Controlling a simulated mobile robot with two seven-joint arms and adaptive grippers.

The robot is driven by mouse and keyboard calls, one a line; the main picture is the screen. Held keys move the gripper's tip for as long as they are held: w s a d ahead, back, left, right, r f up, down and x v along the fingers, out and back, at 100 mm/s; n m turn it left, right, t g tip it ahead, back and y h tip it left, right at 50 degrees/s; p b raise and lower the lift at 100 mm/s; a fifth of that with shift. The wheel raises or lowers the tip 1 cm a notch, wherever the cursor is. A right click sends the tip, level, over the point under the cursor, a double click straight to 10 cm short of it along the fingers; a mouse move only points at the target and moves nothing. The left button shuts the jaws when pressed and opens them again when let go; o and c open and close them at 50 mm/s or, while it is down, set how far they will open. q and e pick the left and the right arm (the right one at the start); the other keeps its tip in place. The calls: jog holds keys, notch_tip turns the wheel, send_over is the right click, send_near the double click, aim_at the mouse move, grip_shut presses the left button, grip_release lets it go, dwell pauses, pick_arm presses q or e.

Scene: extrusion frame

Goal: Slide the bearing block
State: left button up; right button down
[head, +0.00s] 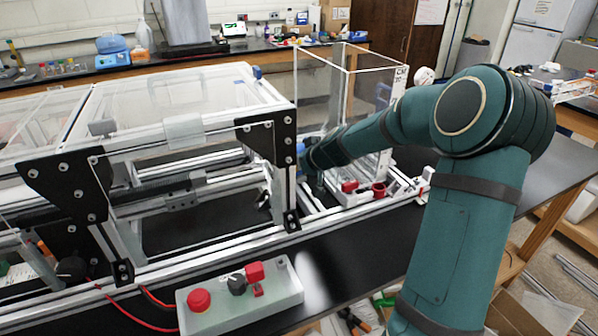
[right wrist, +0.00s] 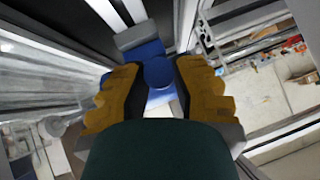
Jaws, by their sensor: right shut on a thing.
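In the right wrist view, a blue block with a round blue knob (right wrist: 158,72) sits between the two orange-yellow fingers of my right gripper (right wrist: 159,78). The fingers are shut on the knob, one on each side. A grey piece (right wrist: 137,35) adjoins the block's far side, beside metal rails. In the head view, my teal right arm reaches left to the frame's inner side. A small blue part (head: 300,149) shows at its end, behind the black corner plate (head: 272,140); the fingers are mostly hidden there. My left gripper is out of view.
The aluminium extrusion frame (head: 200,252) with clear panels fills the left and middle. A white control box (head: 235,308) with red buttons stands in front. A clear upright enclosure (head: 345,60) stands behind my right arm. Black table surface is free at right.

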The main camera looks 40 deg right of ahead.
jog(key=shift+s+f, duration=0.1)
jog(key=shift+f, duration=0.05)
jog(key=c, duration=0.7)
grip_release()
jog(key=shift+c, duration=0.2)
jog(key=v, duration=1.2)
